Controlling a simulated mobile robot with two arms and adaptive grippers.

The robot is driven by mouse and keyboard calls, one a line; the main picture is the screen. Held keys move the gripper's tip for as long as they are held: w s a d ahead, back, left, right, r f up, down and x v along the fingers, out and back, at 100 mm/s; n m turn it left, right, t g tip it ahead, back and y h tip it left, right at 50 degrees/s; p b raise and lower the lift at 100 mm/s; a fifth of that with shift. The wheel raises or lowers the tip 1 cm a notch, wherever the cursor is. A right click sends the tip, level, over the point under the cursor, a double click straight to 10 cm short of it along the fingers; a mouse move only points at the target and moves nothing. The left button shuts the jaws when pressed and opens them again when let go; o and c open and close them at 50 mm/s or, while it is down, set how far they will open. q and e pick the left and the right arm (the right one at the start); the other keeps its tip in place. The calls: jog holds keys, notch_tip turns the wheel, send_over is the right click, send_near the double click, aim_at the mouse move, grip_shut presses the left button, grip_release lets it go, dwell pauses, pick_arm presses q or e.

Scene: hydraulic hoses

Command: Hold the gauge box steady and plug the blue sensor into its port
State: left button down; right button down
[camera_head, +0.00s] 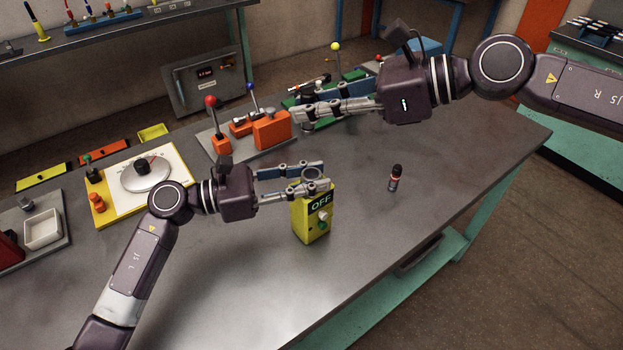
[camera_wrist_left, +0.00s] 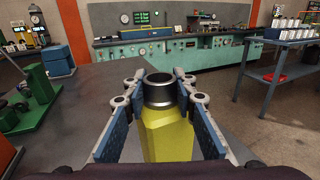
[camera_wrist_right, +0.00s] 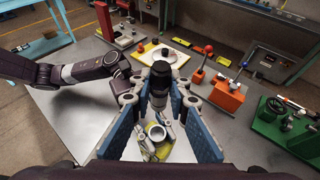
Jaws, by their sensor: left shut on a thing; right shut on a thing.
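The yellow gauge box (camera_head: 313,218) stands upright on the metal bench, its display reading OFF. My left gripper (camera_head: 322,175) is shut on its upper part, around the ring-shaped port (camera_head: 312,173). In the left wrist view the box (camera_wrist_left: 166,135) and its dark port collar (camera_wrist_left: 159,88) sit between the fingers. My right gripper (camera_head: 300,114) is above and behind the box in the head view. In the right wrist view it is shut on a dark cylindrical sensor (camera_wrist_right: 160,82); no blue can be made out on it. The port (camera_wrist_right: 156,132) shows below that sensor, apart from it.
A second dark sensor with a red ring (camera_head: 396,178) stands on the bench right of the box. An orange lever block (camera_head: 270,130) and a yellow-edged dial panel (camera_head: 145,175) stand behind and left. The front right bench top is clear.

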jog(key=shift+m+t, duration=0.3)
jog(key=shift+t, duration=0.1)
jog(key=f, duration=1.2)
jog(key=shift+d, duration=0.3)
jog(key=shift+f, duration=0.1)
jog(key=shift+f, duration=0.15)
jog(key=c, duration=1.8)
grip_release()
jog(key=shift+c, duration=0.2)
jog(key=shift+r, duration=0.2)
jog(key=v, duration=1.2)
